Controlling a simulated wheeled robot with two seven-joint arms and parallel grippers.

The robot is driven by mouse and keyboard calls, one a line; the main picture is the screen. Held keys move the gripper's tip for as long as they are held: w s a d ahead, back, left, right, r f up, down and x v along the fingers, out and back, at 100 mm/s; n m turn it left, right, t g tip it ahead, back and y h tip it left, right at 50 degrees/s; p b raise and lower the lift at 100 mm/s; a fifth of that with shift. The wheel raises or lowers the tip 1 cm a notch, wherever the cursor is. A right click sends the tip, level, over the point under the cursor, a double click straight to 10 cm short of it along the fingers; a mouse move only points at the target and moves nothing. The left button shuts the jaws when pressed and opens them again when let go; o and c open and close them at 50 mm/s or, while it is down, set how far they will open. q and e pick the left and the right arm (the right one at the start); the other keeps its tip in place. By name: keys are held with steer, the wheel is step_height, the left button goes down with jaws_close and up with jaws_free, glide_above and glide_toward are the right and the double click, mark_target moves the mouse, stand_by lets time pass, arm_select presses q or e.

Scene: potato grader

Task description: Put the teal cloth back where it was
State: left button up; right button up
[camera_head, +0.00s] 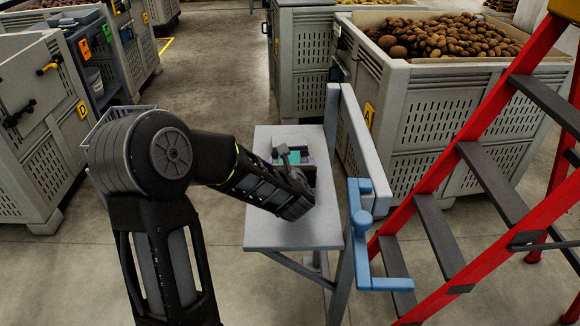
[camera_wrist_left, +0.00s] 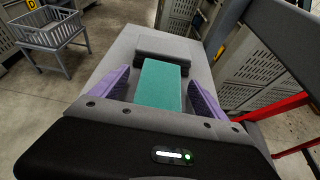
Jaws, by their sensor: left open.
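The teal cloth (camera_wrist_left: 160,88) looks like a flat rectangular pad in the left wrist view. A small part of the teal cloth (camera_head: 290,157) also shows in the head view, over the small grey table (camera_head: 265,225). My left gripper (camera_wrist_left: 159,77) is open, with one purple finger on each side of the cloth. Whether the fingers touch it I cannot tell. In the head view my left gripper (camera_head: 293,161) is at the far half of the tabletop, partly hidden by my own wrist. My right gripper is in neither view.
A grey block (camera_wrist_left: 165,47) lies just beyond the cloth. A grey rail (camera_head: 362,150) and a blue handle-like part (camera_head: 362,222) border the table's right side. A red ladder (camera_head: 470,130) and a potato crate (camera_head: 440,105) stand further right. The table's near half is clear.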

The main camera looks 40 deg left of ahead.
mark_target(290, 162)
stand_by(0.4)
arm_select(q)
steer(key=c, duration=1.6)
steer(key=shift+c, duration=0.2)
steer(key=shift+r, duration=0.1)
step_height(290, 162, up, 10)
steer(key=shift+f+p, duration=0.1)
steer(key=shift+p, duration=0.6)
